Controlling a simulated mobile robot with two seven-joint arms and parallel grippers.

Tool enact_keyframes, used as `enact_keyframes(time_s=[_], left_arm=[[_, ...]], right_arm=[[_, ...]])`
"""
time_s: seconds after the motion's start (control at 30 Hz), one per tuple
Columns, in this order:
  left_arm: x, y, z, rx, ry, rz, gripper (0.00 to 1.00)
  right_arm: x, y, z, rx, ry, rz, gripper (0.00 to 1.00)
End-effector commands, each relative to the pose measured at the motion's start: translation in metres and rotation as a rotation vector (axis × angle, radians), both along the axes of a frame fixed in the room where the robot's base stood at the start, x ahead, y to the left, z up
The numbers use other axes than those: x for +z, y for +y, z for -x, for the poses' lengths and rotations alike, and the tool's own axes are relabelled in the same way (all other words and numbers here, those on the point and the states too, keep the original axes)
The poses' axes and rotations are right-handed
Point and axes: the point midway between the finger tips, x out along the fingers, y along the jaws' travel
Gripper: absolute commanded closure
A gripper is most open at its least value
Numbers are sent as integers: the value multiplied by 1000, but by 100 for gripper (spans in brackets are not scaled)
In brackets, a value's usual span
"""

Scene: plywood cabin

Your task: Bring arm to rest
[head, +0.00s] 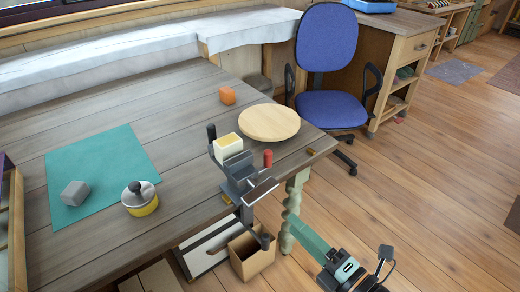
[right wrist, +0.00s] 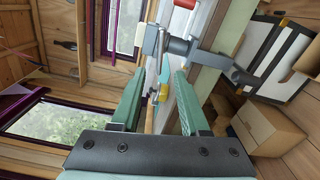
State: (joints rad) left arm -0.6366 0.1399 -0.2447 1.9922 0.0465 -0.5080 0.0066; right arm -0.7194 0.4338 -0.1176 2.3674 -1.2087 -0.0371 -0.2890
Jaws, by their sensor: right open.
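My right gripper (head: 293,222) comes in from the bottom right of the head view, low beside the near right corner of the wooden table (head: 185,190). Its teal fingers point toward the pale green turned table leg (head: 298,190). In the right wrist view the two fingers of the gripper (right wrist: 160,72) stand apart, with nothing held between them. The table edge and the grey clamp-like device (right wrist: 180,45) show beyond the fingertips. I cannot tell whether a finger touches the leg. My left gripper is not in view.
The vise-like device (head: 238,170) sits at the table edge with a cream block (head: 227,146). A cardboard box (head: 252,262) is below. Floor lies clear rightward.

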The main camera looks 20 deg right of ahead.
Motion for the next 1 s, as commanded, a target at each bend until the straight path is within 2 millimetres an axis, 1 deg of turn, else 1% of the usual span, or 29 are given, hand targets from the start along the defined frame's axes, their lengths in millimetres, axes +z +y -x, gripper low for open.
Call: enact_keyframes(time_s=[0.13, 0.27, 0.37, 0.43, 0.5, 0.6, 0.73, 0.83, 0.9, 1.0], left_arm=[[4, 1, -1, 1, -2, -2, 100], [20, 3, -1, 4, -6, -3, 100], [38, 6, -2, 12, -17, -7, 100], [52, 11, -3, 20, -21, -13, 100], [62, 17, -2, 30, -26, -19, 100], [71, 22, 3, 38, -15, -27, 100], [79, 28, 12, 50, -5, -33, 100], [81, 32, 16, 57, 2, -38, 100], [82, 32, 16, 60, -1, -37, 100], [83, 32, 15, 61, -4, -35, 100]], right_arm=[[-1, -2, -1, -12, 18, -25, 55], [-10, -12, -4, -80, 126, -186, 55], [-29, -24, -5, -183, 277, -415, 55], [-49, -29, -1, -270, 402, -601, 55], [-71, -31, 6, -361, 526, -785, 55], [-101, -25, 22, -487, 693, -1033, 55], [-131, -9, 44, -622, 868, -1285, 55], [-145, 3, 57, -689, 955, -1411, 55], [-151, 9, 63, -719, 993, -1463, 55], [-155, 12, 66, -735, 1015, -1495, 55]])
